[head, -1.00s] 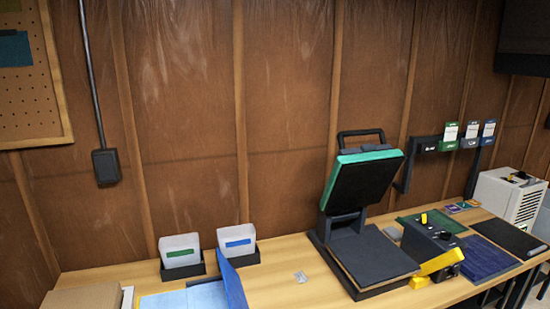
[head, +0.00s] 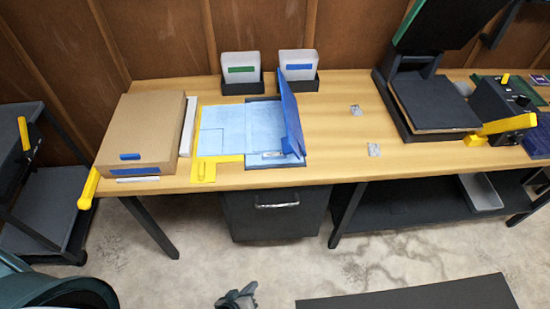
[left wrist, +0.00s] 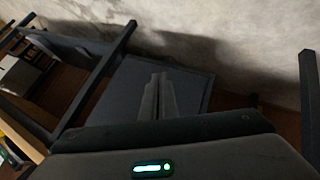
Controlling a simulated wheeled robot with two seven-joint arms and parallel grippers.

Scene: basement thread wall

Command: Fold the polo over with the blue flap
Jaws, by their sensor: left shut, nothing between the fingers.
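The light blue polo (head: 235,128) lies on the folding board near the table's front edge, with visible fold lines on it. The blue flap (head: 291,125) stands steeply raised at the polo's right side. A yellow part of the board (head: 203,171) shows along the front left. My left gripper (head: 238,299) is low at the bottom of the head view, in front of the table and well apart from the polo. Its fingers (left wrist: 158,90) are together and empty in the left wrist view. My right gripper is not in view.
A cardboard box (head: 145,130) stands left of the board. Two bins (head: 240,87) (head: 298,83) with green and blue labels stand behind. A heat press (head: 430,100) stands to the right. The table between board and press is mostly clear. A drawer unit (head: 272,215) is underneath.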

